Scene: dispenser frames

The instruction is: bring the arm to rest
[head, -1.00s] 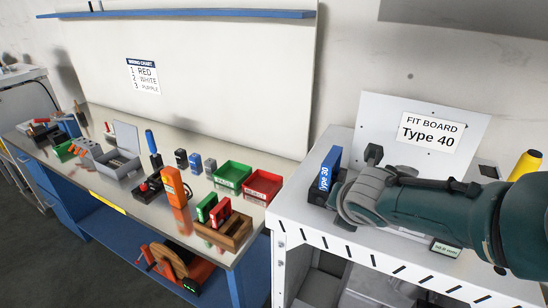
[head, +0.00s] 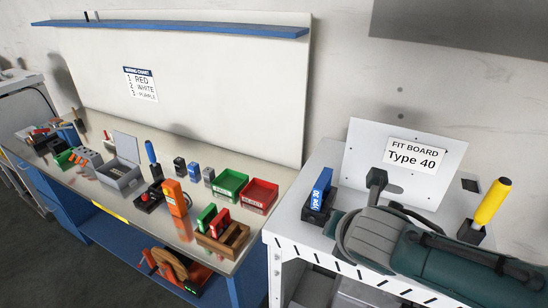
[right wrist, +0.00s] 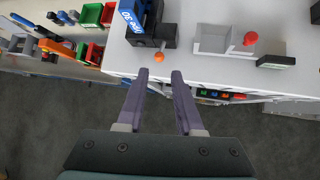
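My right arm (head: 440,262) reaches in from the lower right in the head view, in front of the white bench (head: 300,180); its fingertips are hidden there. In the right wrist view my right gripper (right wrist: 160,76) has two purple fingers well apart with nothing between them. They point at the bench's front edge, below the blue Type 30 block (right wrist: 133,14) and an orange knob (right wrist: 159,57). The Type 30 block (head: 320,190) stands left of the Type 40 fit board (head: 372,150) in the head view. My left gripper is not in view.
A yellow-handled tool (head: 492,202) stands upright in a black holder at the bench's right. A grey tray (right wrist: 212,40) and a red knob (right wrist: 250,38) sit on the bench. The left workbench holds a green bin (head: 229,182), a red bin (head: 261,192) and a wooden tray (head: 232,238).

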